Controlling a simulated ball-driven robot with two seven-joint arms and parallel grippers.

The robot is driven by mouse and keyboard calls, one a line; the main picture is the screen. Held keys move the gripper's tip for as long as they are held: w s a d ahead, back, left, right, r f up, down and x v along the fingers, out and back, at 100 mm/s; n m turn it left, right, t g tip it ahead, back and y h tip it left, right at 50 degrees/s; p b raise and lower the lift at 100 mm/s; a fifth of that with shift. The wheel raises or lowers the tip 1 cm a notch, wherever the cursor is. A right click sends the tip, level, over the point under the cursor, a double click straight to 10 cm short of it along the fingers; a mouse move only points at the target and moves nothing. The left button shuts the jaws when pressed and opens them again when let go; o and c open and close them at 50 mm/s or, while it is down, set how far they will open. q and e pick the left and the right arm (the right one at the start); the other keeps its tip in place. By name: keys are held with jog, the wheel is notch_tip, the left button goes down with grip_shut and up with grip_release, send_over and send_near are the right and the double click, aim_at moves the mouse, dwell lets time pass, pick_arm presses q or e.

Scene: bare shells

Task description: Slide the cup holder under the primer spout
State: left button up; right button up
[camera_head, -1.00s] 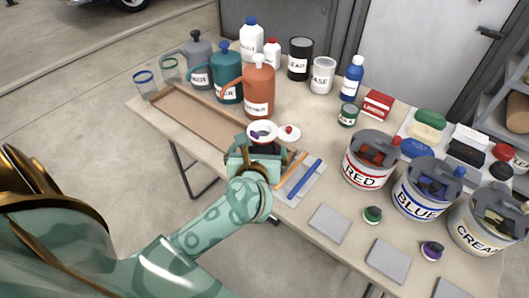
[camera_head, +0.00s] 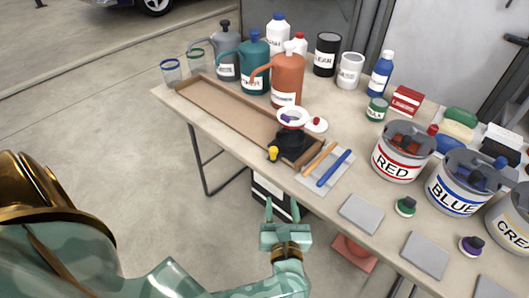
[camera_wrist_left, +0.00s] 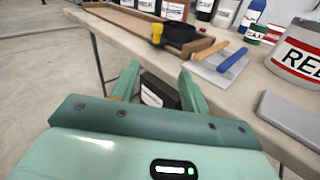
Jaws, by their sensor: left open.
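The cup holder (camera_head: 291,145) is black with a yellow knob (camera_head: 273,153) on its near left side. A white cup (camera_head: 293,117) with purple inside sits on it. It stands at the right end of the long brown tray (camera_head: 222,104), just in front of the orange pump bottle (camera_head: 287,78). Teal (camera_head: 254,66) and grey (camera_head: 226,52) pump bottles stand further left; I cannot clearly read which label says primer. My left gripper (camera_head: 282,208) is open and empty, off the table's front edge and below the holder. The left wrist view shows the black holder (camera_wrist_left: 182,40) beyond the open fingers.
An orange stick (camera_head: 319,159) and a blue stick (camera_head: 334,168) lie on a grey pad right of the holder. Large red (camera_head: 401,153) and blue (camera_head: 457,184) paint cans stand further right. Two glasses stand at the tray's far left end.

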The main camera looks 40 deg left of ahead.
pick_arm(q)
jog(key=n, duration=0.1)
jog(key=b, duration=0.2)
send_near(274, 154)
jog(key=shift+n+y, duration=0.3)
jog(key=shift+y, duration=0.1)
jog(key=x, duration=0.9)
jog(key=shift+w+d+f, duration=0.1)
jog(key=shift+f, duration=0.05)
pick_arm(e)
jog(key=shift+s+f, duration=0.1)
jog(key=shift+f, duration=0.85)
pick_arm(q)
grip_shut()
